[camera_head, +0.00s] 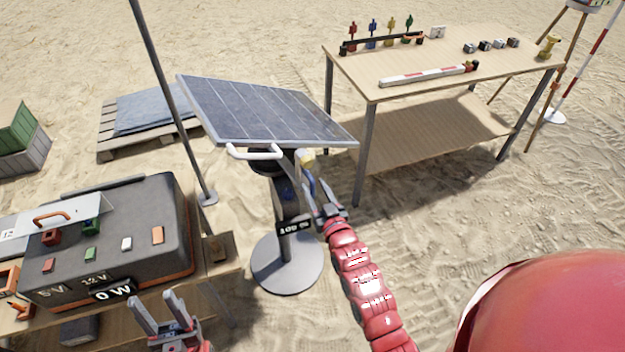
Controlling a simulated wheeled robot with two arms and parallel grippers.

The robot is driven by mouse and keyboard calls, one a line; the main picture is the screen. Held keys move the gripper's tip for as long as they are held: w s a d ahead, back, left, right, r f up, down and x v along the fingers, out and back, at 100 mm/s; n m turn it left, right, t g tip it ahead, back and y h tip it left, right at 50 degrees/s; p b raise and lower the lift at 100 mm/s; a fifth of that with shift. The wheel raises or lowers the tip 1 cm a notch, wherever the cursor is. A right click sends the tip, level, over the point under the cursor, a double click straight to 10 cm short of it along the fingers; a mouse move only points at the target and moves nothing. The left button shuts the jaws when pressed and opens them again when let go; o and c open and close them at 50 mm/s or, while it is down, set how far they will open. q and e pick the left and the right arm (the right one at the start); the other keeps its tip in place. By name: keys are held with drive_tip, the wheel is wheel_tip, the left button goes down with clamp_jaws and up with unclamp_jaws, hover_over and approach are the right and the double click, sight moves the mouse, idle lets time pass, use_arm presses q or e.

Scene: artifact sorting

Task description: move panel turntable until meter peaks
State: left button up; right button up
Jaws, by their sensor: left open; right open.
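The solar panel (265,112) sits tilted on top of a grey pedestal (288,262) with a round base. A white handle (255,153) sticks out under its near edge, and a yellowish knob (305,157) shows beside the post. The pedestal bears a small black label (293,228), hard to read. The meter display (113,290) on the dark case reads 0 W. My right gripper (313,188) is open close to the right side of the post, below the knob; contact cannot be told. My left gripper (155,302) is open and empty at the bottom, right of the meter.
The dark case (150,205) with coloured blocks stands on a table at left. A wooden table (430,65) with figures, small cubes and a striped bar stands at back right. A thin pole (170,90) rises left of the panel. A pallet (110,140) lies behind. Sand is open around.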

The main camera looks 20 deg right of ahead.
drive_tip(key=shift+w, duration=1.25)
drive_tip(key=shift+c, duration=0.3)
clamp_jaws()
